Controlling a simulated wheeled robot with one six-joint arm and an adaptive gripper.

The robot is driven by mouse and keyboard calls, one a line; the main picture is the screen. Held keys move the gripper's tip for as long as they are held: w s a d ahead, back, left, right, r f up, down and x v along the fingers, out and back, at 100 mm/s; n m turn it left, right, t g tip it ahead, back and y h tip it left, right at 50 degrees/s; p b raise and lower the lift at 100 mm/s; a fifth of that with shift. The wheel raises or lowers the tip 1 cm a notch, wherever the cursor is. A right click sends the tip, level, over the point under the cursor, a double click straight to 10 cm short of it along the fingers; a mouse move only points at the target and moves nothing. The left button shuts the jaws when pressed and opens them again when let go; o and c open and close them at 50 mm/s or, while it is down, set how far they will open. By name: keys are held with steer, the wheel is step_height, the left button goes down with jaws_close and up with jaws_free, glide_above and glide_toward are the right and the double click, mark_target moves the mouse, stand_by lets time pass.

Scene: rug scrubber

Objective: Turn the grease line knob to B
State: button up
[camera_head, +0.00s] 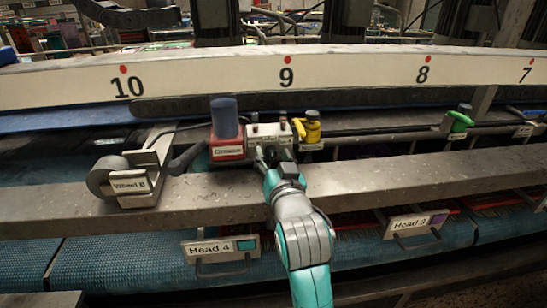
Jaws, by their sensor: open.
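A red block (227,150) with a dark blue cylinder (224,117) on top stands on the grey rail. Its small white label looks like "Grease", but the print is too small to be sure. A pale grey block (268,132) adjoins it on the right, with small fittings on top. I cannot make out the knob or a B mark on it. My gripper (272,157) is open, its fingertips in front of the pale block's lower face. The gripper hides part of that face, and I cannot tell whether it touches.
A yellow valve (308,127) stands close right of the pale block, and a green valve (460,121) farther right. A grey bracket labelled "Wheel B" (131,187) is at left. Plates "Head 4" (220,249) and "Head 3" (414,222) hang below the rail (400,165).

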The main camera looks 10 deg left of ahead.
jaws_close()
steer(key=n, duration=0.5)
steer(key=shift+n, duration=0.4)
steer(key=n, duration=0.5)
steer(key=shift+a+h, duration=0.1)
steer(key=shift+h, duration=0.3)
steer(key=shift+n, duration=0.4)
jaws_free()
